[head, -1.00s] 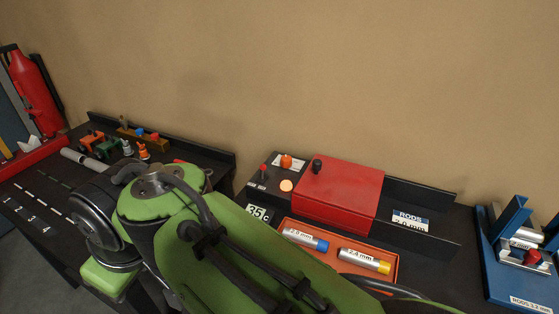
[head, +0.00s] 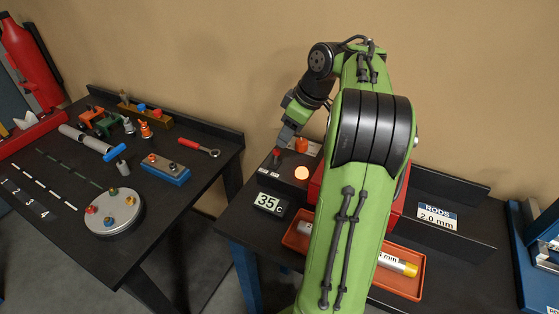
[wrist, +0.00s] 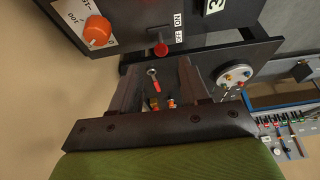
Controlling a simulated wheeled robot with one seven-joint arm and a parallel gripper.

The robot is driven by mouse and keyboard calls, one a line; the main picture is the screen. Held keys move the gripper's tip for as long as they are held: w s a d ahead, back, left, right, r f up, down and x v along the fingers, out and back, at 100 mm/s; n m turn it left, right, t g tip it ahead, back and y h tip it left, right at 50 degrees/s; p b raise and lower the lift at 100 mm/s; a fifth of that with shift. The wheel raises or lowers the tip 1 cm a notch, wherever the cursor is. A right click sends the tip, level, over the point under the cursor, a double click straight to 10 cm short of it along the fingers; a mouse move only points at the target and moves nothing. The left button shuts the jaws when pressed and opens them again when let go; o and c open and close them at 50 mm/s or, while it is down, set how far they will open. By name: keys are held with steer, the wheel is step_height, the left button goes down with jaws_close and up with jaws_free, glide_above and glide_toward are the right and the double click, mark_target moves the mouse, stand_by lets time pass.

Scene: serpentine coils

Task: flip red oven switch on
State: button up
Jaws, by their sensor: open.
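The red oven switch (head: 277,153) is a small red-tipped lever on the black control panel left of the red oven box (head: 314,185). In the wrist view, the switch's red ball (wrist: 160,49) lies nearer the OFF label than the ON label beside it. My gripper (head: 285,137) is over the panel, just above the switch. In the wrist view my gripper (wrist: 158,72) is open and empty, with the red ball just beyond and roughly between its fingertips. Contact cannot be told. My arm hides much of the oven.
An orange knob (head: 302,146) and a lit round button (head: 301,173) sit close to the switch. A display (head: 269,203) reads 35 C. An orange tray (head: 296,243) holds rods in front. The left table (head: 75,230) carries a round disc, wrench and fittings.

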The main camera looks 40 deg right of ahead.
mark_target(278, 151)
steer(key=b+x, duration=0.3)
steer(key=x, duration=0.6)
steer(key=shift+b, duration=0.3)
jaws_close()
